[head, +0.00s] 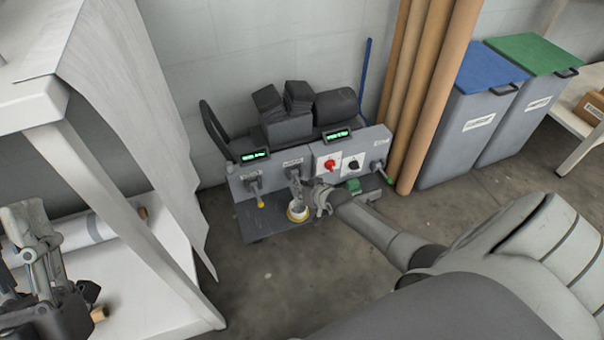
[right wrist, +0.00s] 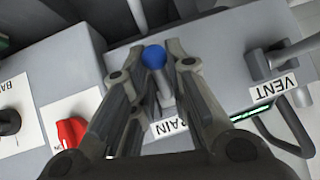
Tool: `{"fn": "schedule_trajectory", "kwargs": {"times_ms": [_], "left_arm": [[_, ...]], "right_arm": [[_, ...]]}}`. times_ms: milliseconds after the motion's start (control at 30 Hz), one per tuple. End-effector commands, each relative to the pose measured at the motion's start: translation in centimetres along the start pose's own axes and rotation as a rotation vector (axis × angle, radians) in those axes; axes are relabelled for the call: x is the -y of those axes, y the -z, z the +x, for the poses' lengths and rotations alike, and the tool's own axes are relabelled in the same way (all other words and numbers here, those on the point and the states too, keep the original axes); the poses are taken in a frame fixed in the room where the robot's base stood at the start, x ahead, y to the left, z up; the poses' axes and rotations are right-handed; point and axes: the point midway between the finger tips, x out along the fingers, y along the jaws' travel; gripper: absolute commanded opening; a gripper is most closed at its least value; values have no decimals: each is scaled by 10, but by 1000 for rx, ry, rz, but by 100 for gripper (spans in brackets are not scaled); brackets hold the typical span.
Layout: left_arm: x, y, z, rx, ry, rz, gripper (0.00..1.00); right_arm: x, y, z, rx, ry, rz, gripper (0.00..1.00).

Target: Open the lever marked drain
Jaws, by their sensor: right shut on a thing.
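The drain lever, a short grey stem with a blue ball end (right wrist: 154,57), stands between the fingers of my right gripper (right wrist: 160,52). Its label (right wrist: 172,127) is partly covered, with "RAIN" readable upside down. My right gripper is shut on the lever's blue end. In the head view, my right gripper (head: 318,196) is at the front of the grey press panel, by the middle lever, and hides that lever's end. My left gripper (head: 40,245) is at the left edge over the white table, away from the press; its jaws do not show clearly.
The vent lever (right wrist: 268,62) is right of the drain lever in the wrist view. A red knob (right wrist: 71,131) and a black knob (right wrist: 10,122) are on the left. Brown rolls (head: 430,95) and bins stand at right.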

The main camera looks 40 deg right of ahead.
Motion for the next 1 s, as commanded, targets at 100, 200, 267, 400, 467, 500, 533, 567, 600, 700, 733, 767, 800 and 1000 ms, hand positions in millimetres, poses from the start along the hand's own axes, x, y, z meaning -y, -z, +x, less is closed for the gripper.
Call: {"fn": "schedule_trajectory", "kwargs": {"times_ms": [100, 200, 267, 400, 467, 500, 533, 567, 600, 700, 733, 767, 800, 1000], "left_arm": [[3, -24, 1, 140, 5, 8, 40], [6, -44, -2, 254, 10, 13, 40], [7, -55, -6, 319, 13, 15, 40], [11, -79, -16, 464, 20, 21, 40], [13, -89, -22, 524, 23, 23, 40], [14, -94, -26, 564, 25, 25, 40], [15, -99, -29, 593, 27, 26, 40], [15, -103, -32, 623, 29, 27, 40], [16, -108, -37, 660, 31, 28, 40], [19, -120, -49, 754, 36, 30, 40], [19, -123, -53, 782, 38, 31, 40], [20, -126, -57, 809, 40, 31, 40], [21, -130, -62, 844, 42, 32, 40], [25, -145, -88, 1002, 53, 35, 40]], "right_arm": [[0, 4, -3, 31, -3, 4, 0], [1, 5, -4, 57, -5, 9, 0], [1, 5, -5, 73, -7, 12, 0], [2, 7, -7, 111, -11, 18, 0], [2, 8, -7, 126, -12, 22, 0], [2, 8, -8, 138, -12, 24, 0], [2, 8, -8, 146, -13, 26, 0], [2, 9, -8, 155, -14, 27, 0], [3, 9, -9, 167, -15, 29, 0], [3, 11, -10, 196, -18, 34, 0], [3, 11, -10, 205, -19, 36, 0], [3, 12, -11, 214, -19, 38, 0], [3, 12, -11, 227, -21, 40, 0], [4, 15, -13, 285, -26, 49, 0]]}}
